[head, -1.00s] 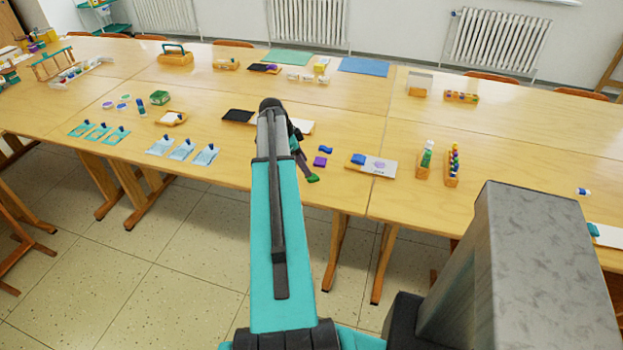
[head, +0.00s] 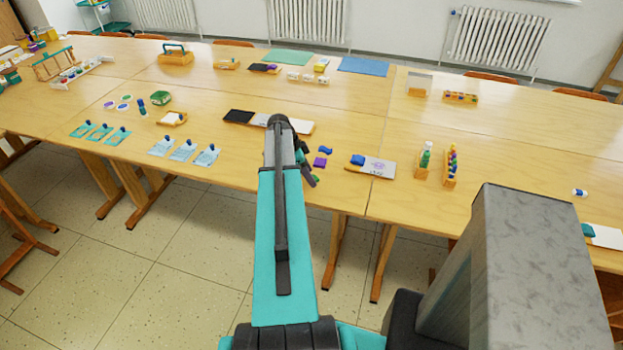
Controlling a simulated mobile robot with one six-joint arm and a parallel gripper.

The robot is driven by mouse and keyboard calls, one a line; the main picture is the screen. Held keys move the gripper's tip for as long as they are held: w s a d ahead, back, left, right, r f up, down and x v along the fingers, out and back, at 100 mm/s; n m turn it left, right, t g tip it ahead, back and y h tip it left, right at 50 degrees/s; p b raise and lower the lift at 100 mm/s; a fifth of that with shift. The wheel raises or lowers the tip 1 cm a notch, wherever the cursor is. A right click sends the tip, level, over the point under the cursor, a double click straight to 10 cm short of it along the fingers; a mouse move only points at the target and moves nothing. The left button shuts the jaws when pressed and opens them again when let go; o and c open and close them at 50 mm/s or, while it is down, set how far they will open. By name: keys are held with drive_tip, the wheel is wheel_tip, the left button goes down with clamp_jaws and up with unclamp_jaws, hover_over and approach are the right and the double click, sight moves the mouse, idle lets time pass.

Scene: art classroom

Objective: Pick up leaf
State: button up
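A purple square piece (head: 320,162) and a blue wavy piece (head: 325,150) lie on the table just beyond the gripper.
A board with a blue block (head: 358,160) lies to the right, near a green bottle (head: 425,159) and a wooden rack of coloured pieces (head: 451,165). A black-and-white tray (head: 239,117) lies behind my arm. Light blue cards (head: 184,150) lie along the front left.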

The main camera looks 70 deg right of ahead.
idle(0.5)
drive_tip(key=c, duration=1.1)
drive_tip(key=shift+r, duration=0.1)
drive_tip(key=shift+r+b, duration=0.7)
drive_tip(key=shift+r, duration=0.6)
drive_tip(key=shift+s+a+r, duration=0.15)
drive_tip(key=shift+r, duration=0.2)
drive_tip(key=s+a+r+b, duration=0.1)
drive_tip(key=s+a+b, duration=0.2)
drive_tip(key=s+a, duration=0.7)
drive_tip(key=shift+a+r+b, duration=0.25)
drive_tip(key=shift+a+b, duration=0.15)
drive_tip(key=shift+a, duration=0.65)
drive_tip(key=shift+w, duration=0.1)
